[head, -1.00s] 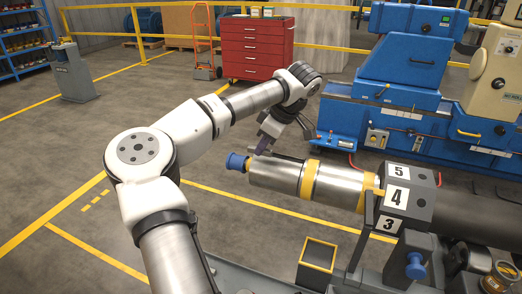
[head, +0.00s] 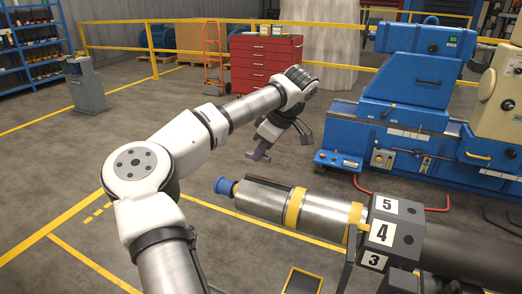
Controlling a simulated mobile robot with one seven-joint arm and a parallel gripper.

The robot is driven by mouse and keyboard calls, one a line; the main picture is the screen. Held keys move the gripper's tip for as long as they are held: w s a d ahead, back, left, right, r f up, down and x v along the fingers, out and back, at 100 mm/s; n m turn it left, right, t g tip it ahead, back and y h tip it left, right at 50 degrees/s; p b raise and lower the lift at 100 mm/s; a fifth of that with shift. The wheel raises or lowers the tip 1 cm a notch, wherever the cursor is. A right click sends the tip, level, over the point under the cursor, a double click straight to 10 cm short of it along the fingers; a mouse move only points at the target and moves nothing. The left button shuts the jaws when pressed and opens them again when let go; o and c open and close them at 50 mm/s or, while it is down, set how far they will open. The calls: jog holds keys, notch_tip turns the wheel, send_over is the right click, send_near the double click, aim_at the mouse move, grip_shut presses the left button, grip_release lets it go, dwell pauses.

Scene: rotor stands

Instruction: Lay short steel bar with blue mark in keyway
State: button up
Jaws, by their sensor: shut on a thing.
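My gripper (head: 258,156) is above and behind the left end of the steel shaft (head: 258,200), with a visible gap between them in the picture. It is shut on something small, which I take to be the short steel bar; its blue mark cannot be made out. A purplish part shows at the gripper. The shaft lies roughly level, with a blue knob (head: 224,186) at its left end and yellow bands around it. A long dark strip (head: 272,184) runs along its top near the left end and looks like the keyway; its inside is not clear.
A dark block with numbered faces (head: 396,232) holds the shaft at the right. A dark, yellow-rimmed bin (head: 303,281) stands below the shaft. A blue machine (head: 398,130) and a red drawer cabinet (head: 266,66) stand behind. The floor left of the shaft is clear.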

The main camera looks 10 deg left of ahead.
jog(key=shift+f, duration=1.35)
jog(key=shift+f+b, duration=1.15)
jog(key=shift+f, duration=0.25)
jog(key=shift+f+b, duration=0.3)
jog(key=shift+f, duration=0.55)
jog(key=shift+r, duration=0.15)
dwell(0.5)
jog(key=o, duration=0.8)
jog(key=shift+o, duration=0.2)
jog(key=o, duration=0.6)
jog(key=shift+c, duration=0.2)
